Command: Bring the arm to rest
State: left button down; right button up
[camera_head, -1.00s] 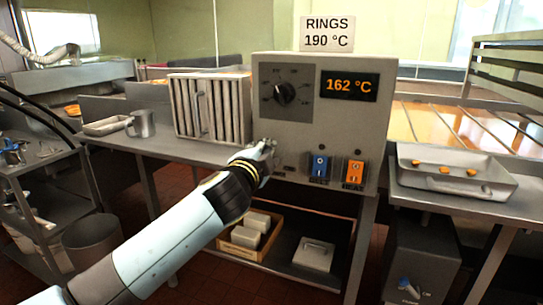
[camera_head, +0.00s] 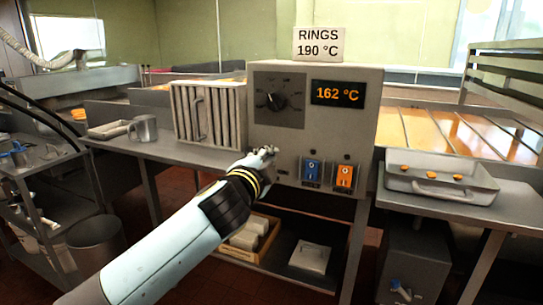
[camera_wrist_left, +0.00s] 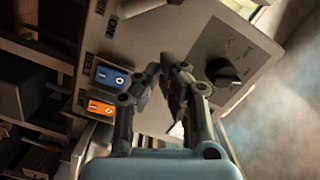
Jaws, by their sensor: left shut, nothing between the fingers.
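My left gripper (camera_head: 266,154) is in front of the lower left part of the grey control box (camera_head: 335,128), left of its switches. It is shut and empty; its fingers also show in the left wrist view (camera_wrist_left: 172,68), with the box face beyond them. I cannot tell whether it touches the box. The box carries a black dial (camera_head: 276,101), a display (camera_head: 338,93) reading 162 °C, a blue switch (camera_head: 311,171) and an orange switch (camera_head: 344,176). A sign (camera_head: 318,43) on top reads RINGS 190 °C. My right gripper is not in view.
A ribbed metal panel (camera_head: 208,115) and a metal mug (camera_head: 144,128) stand on the counter to the left. A metal tray (camera_head: 440,184) with several orange rings is at the right. A wooden crate (camera_head: 262,250) with white blocks and a pale box (camera_head: 311,257) sit on the shelf below.

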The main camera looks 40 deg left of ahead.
pick_arm(q)
jog(key=v, duration=0.6)
jog(key=shift+s+d, duration=0.15)
jog(key=shift+s, duration=0.15)
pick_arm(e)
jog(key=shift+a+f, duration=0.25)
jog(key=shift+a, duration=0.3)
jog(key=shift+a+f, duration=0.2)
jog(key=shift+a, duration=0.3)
pick_arm(q)
jog(key=shift+b, duration=0.3)
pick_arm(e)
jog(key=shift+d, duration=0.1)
